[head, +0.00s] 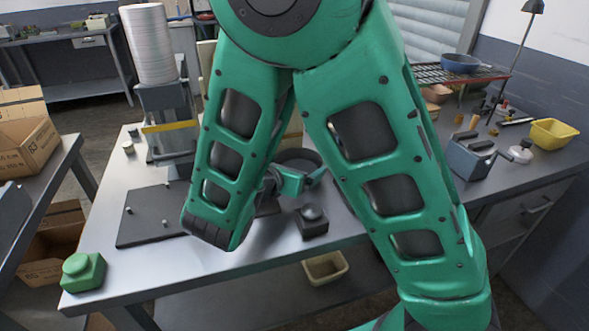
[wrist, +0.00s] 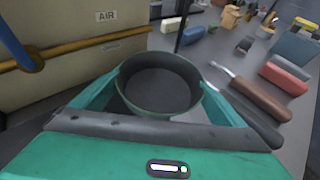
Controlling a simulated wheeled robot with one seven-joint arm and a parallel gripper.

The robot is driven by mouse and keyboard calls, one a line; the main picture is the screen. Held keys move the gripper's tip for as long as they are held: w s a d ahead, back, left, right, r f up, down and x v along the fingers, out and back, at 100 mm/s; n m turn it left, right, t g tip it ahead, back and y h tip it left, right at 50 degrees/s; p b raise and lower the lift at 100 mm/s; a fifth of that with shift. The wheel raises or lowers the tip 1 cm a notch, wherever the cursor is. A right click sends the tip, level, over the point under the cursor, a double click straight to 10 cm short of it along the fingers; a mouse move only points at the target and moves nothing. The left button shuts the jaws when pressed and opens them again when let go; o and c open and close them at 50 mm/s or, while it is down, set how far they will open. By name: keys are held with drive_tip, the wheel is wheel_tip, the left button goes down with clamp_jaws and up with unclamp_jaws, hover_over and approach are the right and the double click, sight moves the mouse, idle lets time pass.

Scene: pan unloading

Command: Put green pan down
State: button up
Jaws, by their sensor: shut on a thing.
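The green pan, a round pan with a dark inside and a thin greenish rim, shows in the wrist view (wrist: 158,88) between the fingers of my gripper (wrist: 160,100). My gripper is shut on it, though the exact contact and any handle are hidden. In the head view the pan (head: 299,157) is partly seen behind my arm, beyond my gripper (head: 293,181). It looks roughly level over the grey workbench (head: 265,255). I cannot tell whether its base touches the bench.
A beige box marked AIR (wrist: 85,40) stands left of the pan. A brown-handled tool (wrist: 258,100) and a red block (wrist: 283,74) lie at right. In the head view, a blue pan (head: 460,64) sits on a rack and a yellow basket (head: 553,134) stands far right.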

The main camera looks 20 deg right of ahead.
drive_tip(key=shift+f, duration=0.4)
drive_tip(key=o, duration=1)
drive_tip(key=shift+f, duration=0.1)
